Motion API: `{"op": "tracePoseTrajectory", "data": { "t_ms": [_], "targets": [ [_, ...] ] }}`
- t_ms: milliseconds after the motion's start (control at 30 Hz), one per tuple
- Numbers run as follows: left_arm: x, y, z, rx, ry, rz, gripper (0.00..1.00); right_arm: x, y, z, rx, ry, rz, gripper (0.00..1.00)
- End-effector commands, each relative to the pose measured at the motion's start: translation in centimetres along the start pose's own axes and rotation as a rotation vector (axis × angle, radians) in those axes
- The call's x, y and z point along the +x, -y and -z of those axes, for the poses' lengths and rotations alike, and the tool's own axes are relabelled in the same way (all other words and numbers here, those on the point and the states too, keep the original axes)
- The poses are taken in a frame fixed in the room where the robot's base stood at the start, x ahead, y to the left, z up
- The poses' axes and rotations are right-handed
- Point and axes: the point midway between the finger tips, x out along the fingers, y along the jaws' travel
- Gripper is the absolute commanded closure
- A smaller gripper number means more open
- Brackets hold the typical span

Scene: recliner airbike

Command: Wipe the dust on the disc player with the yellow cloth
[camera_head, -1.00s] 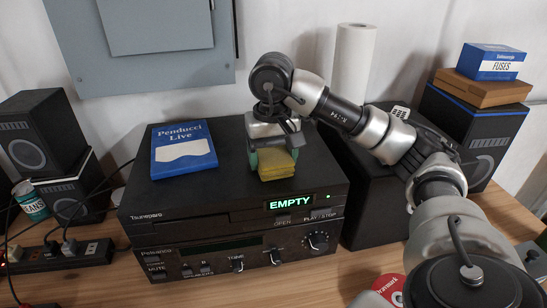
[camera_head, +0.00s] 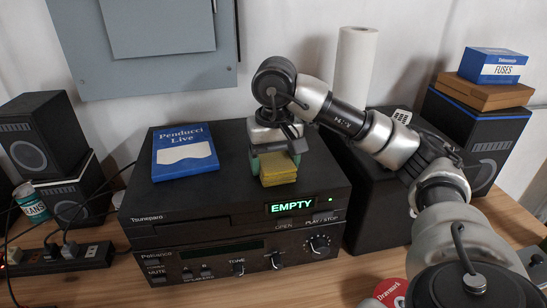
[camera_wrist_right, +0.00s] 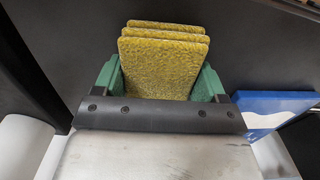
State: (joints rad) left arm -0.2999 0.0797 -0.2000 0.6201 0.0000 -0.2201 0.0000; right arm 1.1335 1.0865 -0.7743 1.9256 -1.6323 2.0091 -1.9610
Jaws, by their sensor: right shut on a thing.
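My right gripper (camera_head: 276,165) is shut on the folded yellow cloth (camera_head: 279,170) over the front middle of the player's top. In the right wrist view the cloth (camera_wrist_right: 160,62) sits between the green fingers of the right gripper (camera_wrist_right: 160,85), above a dark surface. I cannot tell whether the cloth touches the top. No dust can be made out clearly. My left gripper does not show.
A blue Penducci Live case (camera_head: 184,152) lies on the player's top left. Speakers (camera_head: 62,190) stand at left, near a power strip (camera_head: 58,259). At right are a dark box under my arm and another speaker (camera_head: 474,135) bearing a fuses box (camera_head: 492,66). A paper roll (camera_head: 354,65) stands behind.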

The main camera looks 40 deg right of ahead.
Motion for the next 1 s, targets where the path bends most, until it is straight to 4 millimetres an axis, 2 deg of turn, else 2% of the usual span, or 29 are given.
{"op": "tracePoseTrajectory", "data": {
  "t_ms": [33, 200, 467, 567, 833, 1000],
  "targets": [
    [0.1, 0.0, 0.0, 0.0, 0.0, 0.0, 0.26, 0.5, 0.1, -0.4, -0.007, 0.013, -0.008, 0.47],
    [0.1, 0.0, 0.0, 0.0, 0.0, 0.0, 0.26, 0.5, 0.1, -1.2, -0.007, 0.016, -0.01, 0.47],
    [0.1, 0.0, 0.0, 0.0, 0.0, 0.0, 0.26, 0.5, 0.1, -1.3, -0.007, 0.018, -0.01, 0.47],
    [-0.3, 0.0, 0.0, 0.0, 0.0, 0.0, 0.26, 0.0, 0.1, -1.2, -0.007, 0.018, -0.01, 0.47],
    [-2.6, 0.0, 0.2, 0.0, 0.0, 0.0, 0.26, -2.7, 0.1, -1.1, -0.004, 0.011, -0.007, 0.47],
    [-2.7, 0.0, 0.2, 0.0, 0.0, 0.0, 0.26, -2.9, 0.1, -1.1, -0.003, 0.01, -0.005, 0.47]
  ]
}}
